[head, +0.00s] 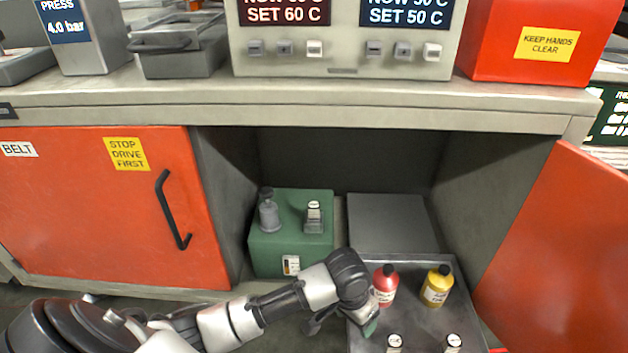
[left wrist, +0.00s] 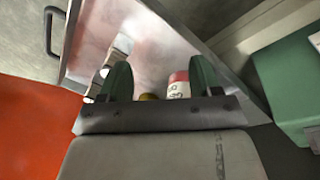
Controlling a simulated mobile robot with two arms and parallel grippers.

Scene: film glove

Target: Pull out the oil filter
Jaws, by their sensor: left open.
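A green box (head: 270,255) stands inside the open cabinet bay. On its top are a grey cylindrical part with a knob (head: 268,215) and a small pale-labelled part in a grey seat (head: 313,217). I cannot tell which is the oil filter. Two similar pale-topped parts, one on the left (head: 394,342) and one on the right (head: 453,341), show at the lower edge over the tray. My left gripper (head: 366,322) is at the tray's left edge, right of and nearer than the green box. In the left wrist view its green fingers (left wrist: 160,78) are apart with nothing held. My right gripper is out of view.
The metal tray (head: 425,305) carries a red bottle (head: 385,284) and a yellow bottle (head: 436,286). A grey slab (head: 388,222) lies behind it. Orange doors flank the bay: shut on the left (head: 90,220), swung open on the right (head: 555,260). The counter (head: 300,105) overhangs.

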